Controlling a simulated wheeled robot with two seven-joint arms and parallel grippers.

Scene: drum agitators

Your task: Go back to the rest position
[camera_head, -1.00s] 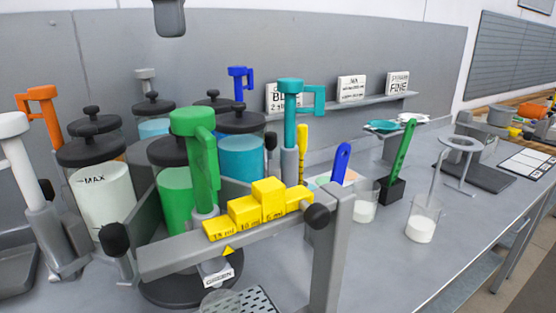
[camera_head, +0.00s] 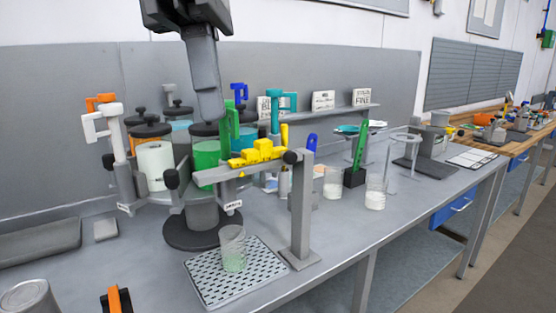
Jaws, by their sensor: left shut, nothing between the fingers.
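My left gripper (camera_head: 210,110) hangs down from the top of the head view on its dark wrist. Its fingers are together and hold nothing. Their tips show in front of the lidded drums, just left of the green tap handle (camera_head: 229,130); I cannot tell how far apart they are in depth. A clear beaker (camera_head: 232,250) with a pale green tint stands upright on the perforated drip tray (camera_head: 205,278), apart from my gripper. My right gripper is not in view.
Beakers (camera_head: 375,192), a green-handled tool (camera_head: 360,145) and a ring stand (camera_head: 403,140) are to the right. A metal can (camera_head: 30,297) is at front left. The front right bench is clear.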

